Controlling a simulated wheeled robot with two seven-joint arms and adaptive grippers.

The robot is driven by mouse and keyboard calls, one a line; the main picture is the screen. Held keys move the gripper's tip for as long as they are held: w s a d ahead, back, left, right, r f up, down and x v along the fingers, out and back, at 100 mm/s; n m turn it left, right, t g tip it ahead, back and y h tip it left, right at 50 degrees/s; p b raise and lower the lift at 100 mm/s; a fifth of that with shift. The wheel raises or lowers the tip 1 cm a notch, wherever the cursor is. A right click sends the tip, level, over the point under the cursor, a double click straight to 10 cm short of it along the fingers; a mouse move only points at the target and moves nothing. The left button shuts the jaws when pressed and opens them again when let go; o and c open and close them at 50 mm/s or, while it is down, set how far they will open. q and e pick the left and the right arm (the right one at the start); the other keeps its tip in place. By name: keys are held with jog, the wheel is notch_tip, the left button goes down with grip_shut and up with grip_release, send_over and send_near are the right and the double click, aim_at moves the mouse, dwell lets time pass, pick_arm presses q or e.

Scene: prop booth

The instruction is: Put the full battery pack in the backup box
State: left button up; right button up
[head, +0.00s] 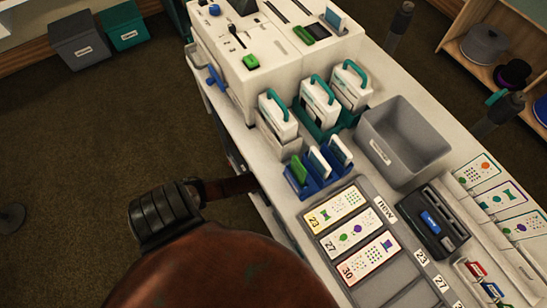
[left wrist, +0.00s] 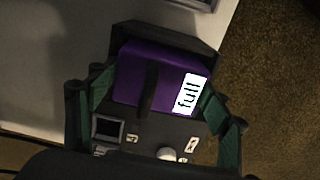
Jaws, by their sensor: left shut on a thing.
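In the left wrist view my left gripper (left wrist: 154,98) is shut on the full battery pack (left wrist: 130,72), a purple block with a white "full" label and a dark strap. Its green-padded fingers are on both sides of it. A dark panel with a small screen and a pale knob shows just below the purple block; I cannot tell whether it belongs to the pack. In the head view the gripper and pack are hidden behind my arm. A grey open box (head: 401,143) with a small label stands on the table; I cannot read it. My right gripper is not in view.
White packs with teal handles (head: 319,102) and a blue rack (head: 319,173) stand left of the grey box. A large white machine (head: 235,60) stands behind. A card tray (head: 349,235) lies in front. Labelled grey (head: 82,42) and teal (head: 124,26) bins stand on the floor.

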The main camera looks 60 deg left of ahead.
pick_arm(q)
jog(key=o, duration=1.6)
jog(key=shift+w, duration=0.1)
jog(key=o, duration=0.4)
jog(key=shift+c, duration=0.2)
notch_tip(320, 180, up, 12)
